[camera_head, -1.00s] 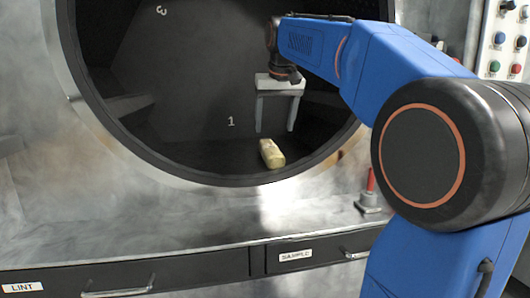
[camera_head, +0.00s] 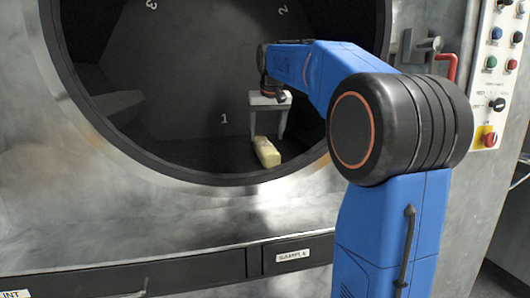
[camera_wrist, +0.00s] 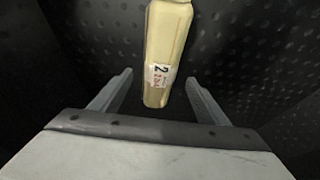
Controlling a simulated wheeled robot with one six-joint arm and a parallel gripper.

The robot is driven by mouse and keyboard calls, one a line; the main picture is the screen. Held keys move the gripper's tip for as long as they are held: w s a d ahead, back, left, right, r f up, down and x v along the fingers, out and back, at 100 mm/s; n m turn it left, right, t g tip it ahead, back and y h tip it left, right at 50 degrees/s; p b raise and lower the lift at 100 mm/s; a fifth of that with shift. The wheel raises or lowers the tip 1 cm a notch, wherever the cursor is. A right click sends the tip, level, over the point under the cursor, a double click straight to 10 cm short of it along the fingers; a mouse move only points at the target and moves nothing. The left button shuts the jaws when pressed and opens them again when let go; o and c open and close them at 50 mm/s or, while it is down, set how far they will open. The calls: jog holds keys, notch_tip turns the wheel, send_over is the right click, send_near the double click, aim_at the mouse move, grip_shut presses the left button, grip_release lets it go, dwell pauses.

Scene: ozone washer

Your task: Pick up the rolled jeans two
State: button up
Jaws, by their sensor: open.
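The rolled jeans two is a pale yellow roll (camera_head: 267,152) lying on the floor of the dark washer drum, near its front rim. In the wrist view the roll (camera_wrist: 166,50) runs away from me between and beyond the fingers, with a white label marked 2 facing up. My gripper (camera_head: 268,138) is inside the drum, pointing down, with its fingers open and empty. In the wrist view the open fingers (camera_wrist: 158,84) straddle the line of the roll's near end. I cannot tell how far above the roll the fingertips are.
The round drum rim (camera_head: 180,174) curves below the roll. A metal front with a drawer labelled SAMPLE (camera_head: 292,255) lies beneath. A control panel (camera_head: 497,70) and a red handle (camera_head: 446,66) are at the right. The drum floor left of the roll is clear.

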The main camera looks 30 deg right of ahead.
aim_at(265, 144)
jog(key=shift+x, duration=3.5)
jog(key=c, duration=1.4)
jog(key=shift+r, duration=5.05)
